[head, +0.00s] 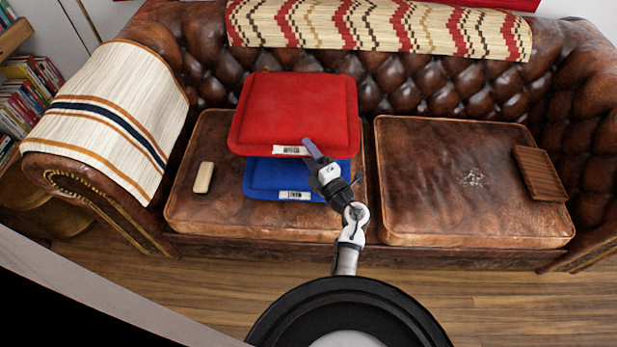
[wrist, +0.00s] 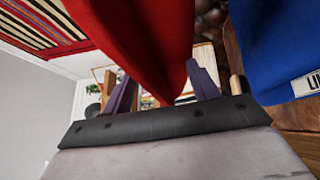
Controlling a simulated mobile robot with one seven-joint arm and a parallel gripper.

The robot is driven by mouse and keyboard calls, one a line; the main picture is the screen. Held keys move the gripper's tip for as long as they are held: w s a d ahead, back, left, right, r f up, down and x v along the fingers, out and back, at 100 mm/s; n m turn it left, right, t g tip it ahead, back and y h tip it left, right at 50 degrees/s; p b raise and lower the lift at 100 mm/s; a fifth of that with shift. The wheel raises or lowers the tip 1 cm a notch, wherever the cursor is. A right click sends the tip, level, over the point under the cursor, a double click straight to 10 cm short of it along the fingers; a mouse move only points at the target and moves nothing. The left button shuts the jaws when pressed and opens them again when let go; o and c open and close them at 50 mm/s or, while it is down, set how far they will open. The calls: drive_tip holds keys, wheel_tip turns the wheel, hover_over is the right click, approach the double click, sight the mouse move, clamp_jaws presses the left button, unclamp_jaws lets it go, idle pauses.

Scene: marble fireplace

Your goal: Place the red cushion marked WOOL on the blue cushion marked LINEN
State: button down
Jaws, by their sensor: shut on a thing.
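The red cushion (head: 297,108) is held at its front edge by my gripper (head: 309,149). One finger partly covers its white label, whose letters are too blurred to read surely. In the wrist view the red cushion (wrist: 150,45) runs between the two fingers (wrist: 162,88). The blue cushion (head: 262,180) lies on the left seat of the sofa, its white label facing front. The red cushion hides its back part in the head view. In the wrist view a gap shows between the red cushion and the blue cushion (wrist: 280,50), so they look apart there.
A small cream block (head: 203,178) lies on the left seat (head: 190,215), left of the blue cushion. A brown ribbed block (head: 540,173) lies on the right seat (head: 430,170), otherwise clear. A striped throw (head: 110,115) covers the left armrest; a patterned one (head: 385,27) covers the backrest.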

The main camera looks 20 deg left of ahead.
wheel_tip(320, 180, down, 11)
drive_tip(key=b, duration=0.1)
drive_tip(key=shift+r+b, duration=0.15)
drive_tip(key=shift+b, duration=0.15)
drive_tip(key=shift+c, duration=2)
unclamp_jaws()
